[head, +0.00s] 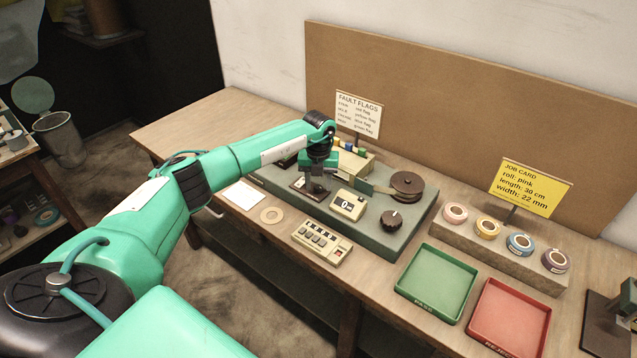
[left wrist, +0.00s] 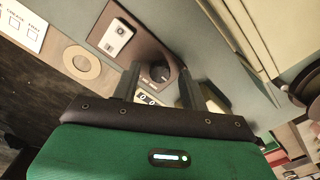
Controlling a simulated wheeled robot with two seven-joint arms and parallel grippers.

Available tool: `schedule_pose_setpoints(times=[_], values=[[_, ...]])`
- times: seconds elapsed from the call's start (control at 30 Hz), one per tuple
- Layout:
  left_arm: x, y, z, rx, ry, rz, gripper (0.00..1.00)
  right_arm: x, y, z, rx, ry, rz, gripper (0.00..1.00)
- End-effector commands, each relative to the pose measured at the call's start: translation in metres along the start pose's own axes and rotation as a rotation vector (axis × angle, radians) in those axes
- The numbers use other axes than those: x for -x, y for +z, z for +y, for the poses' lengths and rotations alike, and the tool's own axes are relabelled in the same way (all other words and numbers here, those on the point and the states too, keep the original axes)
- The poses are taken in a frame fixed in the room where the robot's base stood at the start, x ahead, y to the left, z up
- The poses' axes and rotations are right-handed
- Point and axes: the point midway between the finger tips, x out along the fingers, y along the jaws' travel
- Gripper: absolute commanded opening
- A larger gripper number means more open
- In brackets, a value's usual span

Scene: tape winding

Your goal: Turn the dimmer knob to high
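A dark brown plate (head: 298,184) sits at the left end of the grey-green bench unit. In the left wrist view it carries a white switch (left wrist: 119,31) and a round dark knob (left wrist: 159,73) with a pale pointer mark. My left gripper (head: 316,188) points down over this plate and hides the knob in the head view. In the left wrist view its fingers (left wrist: 160,75) are apart, with the knob between their tips; contact is unclear. A second black knob (head: 391,219) stands at the unit's front right. No dimmer label is readable. My right gripper is out of view.
A counter reading 0 (head: 349,204) and a dark reel (head: 407,185) are close on the right. A button box (head: 321,242) and tan ring (head: 271,215) lie in front. Green tray (head: 436,284), red tray (head: 509,318) and tape rolls are further right.

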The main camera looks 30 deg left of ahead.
Motion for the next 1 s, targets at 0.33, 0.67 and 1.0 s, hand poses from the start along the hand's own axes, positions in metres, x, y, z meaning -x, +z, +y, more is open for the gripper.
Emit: schedule_pose_setpoints(times=[0.33,0.67,1.0], values=[[0.008,0.0,0.0,0.0,0.001,0.0,0.44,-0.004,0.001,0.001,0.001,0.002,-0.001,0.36],[0.077,0.001,0.0,-0.001,-0.002,-0.003,0.44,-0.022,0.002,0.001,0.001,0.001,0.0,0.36],[0.131,0.0,0.0,0.001,0.0,0.0,0.44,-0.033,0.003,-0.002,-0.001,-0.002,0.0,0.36]])
